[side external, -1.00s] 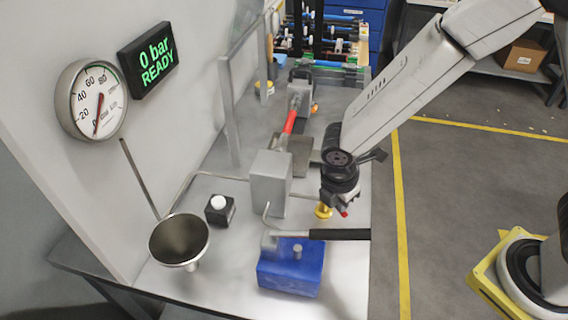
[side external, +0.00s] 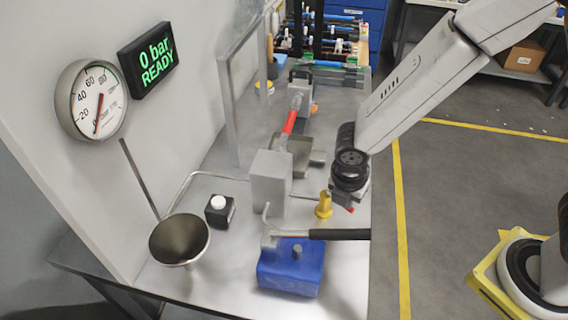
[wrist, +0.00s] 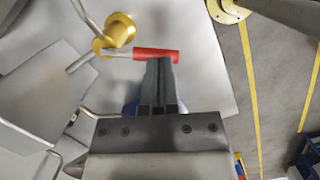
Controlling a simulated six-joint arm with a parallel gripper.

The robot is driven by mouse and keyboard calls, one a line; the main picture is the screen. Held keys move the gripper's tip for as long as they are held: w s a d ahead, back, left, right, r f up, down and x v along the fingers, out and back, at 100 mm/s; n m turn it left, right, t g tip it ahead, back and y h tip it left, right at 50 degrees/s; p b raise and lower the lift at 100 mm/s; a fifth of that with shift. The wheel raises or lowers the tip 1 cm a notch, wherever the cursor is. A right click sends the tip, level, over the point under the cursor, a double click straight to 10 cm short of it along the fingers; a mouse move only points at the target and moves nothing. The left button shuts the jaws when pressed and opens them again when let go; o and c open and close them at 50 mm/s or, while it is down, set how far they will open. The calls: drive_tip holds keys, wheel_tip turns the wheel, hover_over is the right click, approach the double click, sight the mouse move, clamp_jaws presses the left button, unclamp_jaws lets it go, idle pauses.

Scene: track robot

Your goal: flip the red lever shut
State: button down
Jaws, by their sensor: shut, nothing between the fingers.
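The red lever (wrist: 157,54) is a red grip on a thin metal rod that runs to a yellow valve body (wrist: 118,30) in the wrist view. The rod and grip lie nearly level across that picture. In the side view the yellow valve (side external: 323,205) stands on the bench, and only a small red end of the lever (side external: 350,209) shows below my gripper (side external: 345,199). In the wrist view my gripper (wrist: 160,61) is shut and empty, its fingertips at the lower edge of the red grip. I cannot tell whether they touch it.
A blue pump (side external: 290,276) with a black-handled bar (side external: 338,234) stands in front of the valve. A grey box (side external: 270,181) is to its left. A funnel (side external: 180,240) and a gauge (side external: 91,100) are further left. A display (side external: 148,60) reads "0 bar READY".

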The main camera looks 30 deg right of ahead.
drive_tip(key=shift+w+d+n+t, duration=0.15)
drive_tip(key=shift+d+n, duration=0.35)
drive_tip(key=shift+n, duration=0.4)
drive_tip(key=shift+w+d+n+t, duration=0.15)
drive_tip(key=shift+d+n, duration=0.3)
drive_tip(key=shift+n, duration=0.45)
drive_tip(key=shift+a, duration=0.1)
drive_tip(key=shift+w+a, duration=0.3)
drive_tip(key=shift+w, duration=0.35)
drive_tip(key=shift+a+r, duration=0.1)
drive_tip(key=shift+s+a+r, duration=0.25)
drive_tip(key=shift+a+r, duration=0.05)
drive_tip(key=shift+a, duration=0.1)
drive_tip(key=a+v, duration=0.1)
drive_tip(key=v, duration=1.1)
drive_tip(key=shift+s+a+f, duration=0.2)
drive_tip(key=shift+s+a, duration=0.05)
drive_tip(key=shift+s, duration=0.1)
drive_tip(key=shift+d, duration=0.1)
